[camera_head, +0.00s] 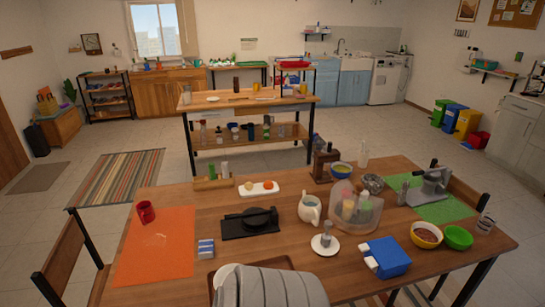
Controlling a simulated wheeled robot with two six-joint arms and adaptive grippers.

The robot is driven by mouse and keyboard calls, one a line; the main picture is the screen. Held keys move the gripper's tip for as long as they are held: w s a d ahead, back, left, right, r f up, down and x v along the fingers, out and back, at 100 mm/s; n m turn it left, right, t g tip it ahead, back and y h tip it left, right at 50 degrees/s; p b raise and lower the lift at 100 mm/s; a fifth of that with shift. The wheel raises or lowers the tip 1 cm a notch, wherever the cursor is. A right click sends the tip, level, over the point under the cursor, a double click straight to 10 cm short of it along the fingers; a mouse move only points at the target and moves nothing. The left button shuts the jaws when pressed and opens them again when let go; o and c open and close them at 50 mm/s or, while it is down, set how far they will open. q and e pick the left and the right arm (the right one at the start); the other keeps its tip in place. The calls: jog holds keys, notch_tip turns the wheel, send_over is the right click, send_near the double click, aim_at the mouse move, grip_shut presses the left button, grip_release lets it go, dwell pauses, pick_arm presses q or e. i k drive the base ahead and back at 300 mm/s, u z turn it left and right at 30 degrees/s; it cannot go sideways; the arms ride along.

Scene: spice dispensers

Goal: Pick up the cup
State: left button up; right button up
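A red cup (146,212) stands near the far left corner of the orange mat (155,255), on the left of the near wooden table (300,185). A white jug (310,209) stands near the middle. The frame does not show which cup the task means. Neither of my grippers shows in the head view.
A black flat appliance (250,223), a clear container with jars (355,207), a blue box (387,256) and yellow (426,234) and green (458,237) bowls crowd the table. A grey ribbed object (270,287) sits at the front edge. The orange mat is mostly clear.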

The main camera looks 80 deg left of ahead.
aim_at(145, 215)
jog(key=z, duration=0.25)
jog(key=k, duration=2.95)
jog(key=u, duration=1.15)
